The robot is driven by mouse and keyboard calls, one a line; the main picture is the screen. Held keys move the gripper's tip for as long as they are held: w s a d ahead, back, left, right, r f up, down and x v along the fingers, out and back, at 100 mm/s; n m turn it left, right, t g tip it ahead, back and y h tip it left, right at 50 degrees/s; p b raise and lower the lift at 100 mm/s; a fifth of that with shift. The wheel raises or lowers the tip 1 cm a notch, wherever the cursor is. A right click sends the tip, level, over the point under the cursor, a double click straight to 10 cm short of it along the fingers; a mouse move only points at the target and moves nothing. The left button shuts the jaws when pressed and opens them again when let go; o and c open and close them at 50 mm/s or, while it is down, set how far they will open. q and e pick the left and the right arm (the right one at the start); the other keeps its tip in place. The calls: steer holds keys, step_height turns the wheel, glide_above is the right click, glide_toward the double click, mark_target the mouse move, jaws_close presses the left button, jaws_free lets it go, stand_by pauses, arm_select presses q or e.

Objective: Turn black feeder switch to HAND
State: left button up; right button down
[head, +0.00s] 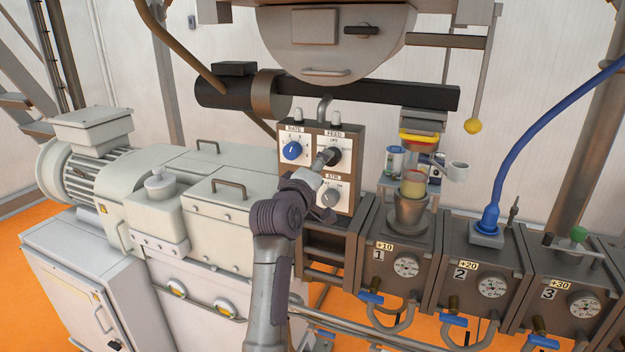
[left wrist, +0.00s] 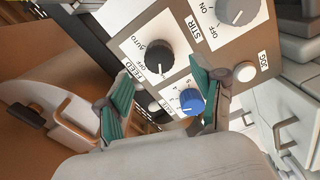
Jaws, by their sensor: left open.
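The black feeder switch (head: 333,156) is on the upright control panel, under the FEED label. In the left wrist view the black switch (left wrist: 160,59) shows AUTO and OFF beside it; its white mark points toward the picture's bottom. I cannot read a HAND label. My left gripper (head: 322,160) is up at the panel, partly covering the switch area in the head view. In the left wrist view the gripper's green-padded fingers (left wrist: 165,97) are apart, with nothing held. The switch appears just beyond them; contact cannot be told. My right gripper is not in view.
The blue RATE knob (head: 292,150) is left of the switch and appears between my fingers in the left wrist view (left wrist: 191,102). The grey STIR knob (head: 330,197) is below. A dark horizontal bar (head: 385,95) runs above the panel.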

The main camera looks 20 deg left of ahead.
arm_select(q)
steer(key=s, duration=0.6)
steer(key=s+d+f+m+g+b, duration=0.1)
steer(key=d+f+m+g+b, duration=0.15)
steer(key=f, duration=1.95)
steer(key=s+d+f+m+g+b, duration=0.1)
steer(key=d+f+m+g+b, duration=0.2)
steer(key=f, duration=1.8)
steer(key=s+f+m+g+b, duration=0.1)
steer(key=s+f+m+g, duration=0.1)
steer(key=s+f, duration=0.5)
steer(key=s+f+m+g+b, duration=0.1)
steer(key=s+f+g, duration=0.1)
steer(key=f, duration=0.8)
steer(key=s+a+f+m+g+b, duration=0.3)
steer(key=s+f+m+g+b, duration=0.15)
steer(key=s+f, duration=1.85)
steer(key=s+a+f+m+g, duration=0.1)
steer(key=s+f, duration=0.3)
steer(key=s, duration=0.8)
steer(key=s+a+f+m+g+b, duration=0.1)
steer(key=s+f, duration=0.3)
steer(key=s, duration=0.8)
steer(key=shift+a+f+m+g+y+b, duration=0.3)
steer(key=shift+a+m+g, duration=0.25)
steer(key=shift+m, duration=0.25)
